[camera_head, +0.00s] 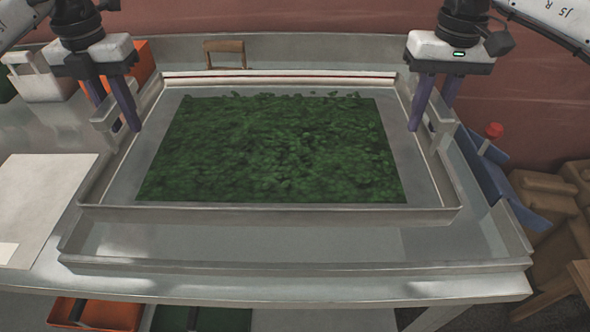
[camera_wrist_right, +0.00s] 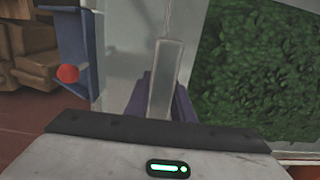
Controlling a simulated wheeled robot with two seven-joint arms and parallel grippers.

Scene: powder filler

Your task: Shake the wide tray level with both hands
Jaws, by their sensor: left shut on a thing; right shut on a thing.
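The wide tray (camera_head: 270,215) is a shallow metal tray holding a broad layer of dark green leafy pieces (camera_head: 275,150). The layer looks fairly even, with a ragged far edge and bare tray around it. My left gripper (camera_head: 125,118) is shut on the tray's left side handle. My right gripper (camera_head: 428,118) is shut on the right side handle. In the right wrist view the purple fingers (camera_wrist_right: 160,100) flank the upright metal handle plate (camera_wrist_right: 165,80), with green leaves (camera_wrist_right: 255,65) to the right. The tray looks about level, above a larger metal frame.
The larger metal frame (camera_head: 290,268) lies under the tray on the table. A white sheet (camera_head: 40,200) lies at left. Orange bins stand at the back left and below the front edge.

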